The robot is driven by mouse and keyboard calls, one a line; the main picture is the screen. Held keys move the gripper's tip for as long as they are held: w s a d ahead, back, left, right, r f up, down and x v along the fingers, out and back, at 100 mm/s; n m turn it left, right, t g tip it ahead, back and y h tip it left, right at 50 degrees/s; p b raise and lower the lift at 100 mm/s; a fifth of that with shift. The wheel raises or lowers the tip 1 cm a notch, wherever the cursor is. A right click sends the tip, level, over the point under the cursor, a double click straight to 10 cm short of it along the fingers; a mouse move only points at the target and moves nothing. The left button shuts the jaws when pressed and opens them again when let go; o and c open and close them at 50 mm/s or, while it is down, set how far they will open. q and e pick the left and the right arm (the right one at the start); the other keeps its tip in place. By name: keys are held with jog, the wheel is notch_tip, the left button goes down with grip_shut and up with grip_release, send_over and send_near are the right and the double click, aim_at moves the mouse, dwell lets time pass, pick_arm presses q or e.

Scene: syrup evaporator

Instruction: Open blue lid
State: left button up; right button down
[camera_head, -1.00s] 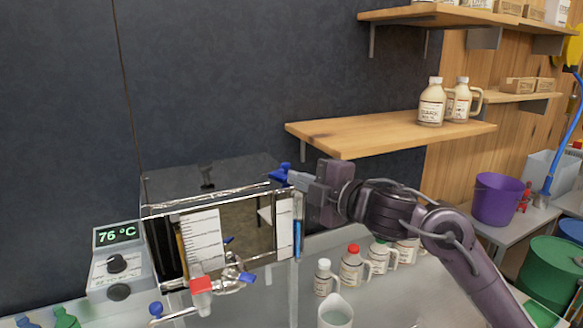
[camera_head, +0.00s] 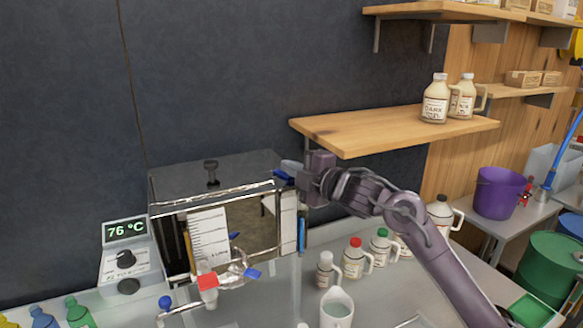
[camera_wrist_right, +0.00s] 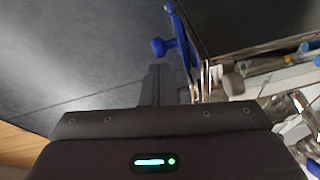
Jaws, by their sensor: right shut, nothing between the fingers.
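A metal evaporator box (camera_head: 228,174) with a dark reflective top and a black knob (camera_head: 211,172) stands left of centre. A small blue lid-like part (camera_head: 284,177) is at its top right corner, partly covered by my right gripper. In the right wrist view this blue part (camera_wrist_right: 186,42) shows as a long piece with a round knob, just right of the fingers. My right gripper (camera_head: 289,167) is shut and empty, with its fingertips right beside the blue part; I cannot tell if they touch. My left gripper is not in view.
A controller (camera_head: 126,258) reading 76 °C stands left of the evaporator. A red-handled tap (camera_head: 208,281) is in front. Several bottles and a white jug (camera_head: 336,309) stand to the right, below my arm. A wooden shelf (camera_head: 385,131) is close above the right arm.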

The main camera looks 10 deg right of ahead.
jog(key=shift+s+d, duration=0.1)
jog(key=shift+d, duration=1.4)
jog(key=w+d, duration=0.3)
jog(key=d, duration=0.2)
jog(key=shift+w+d, duration=0.15)
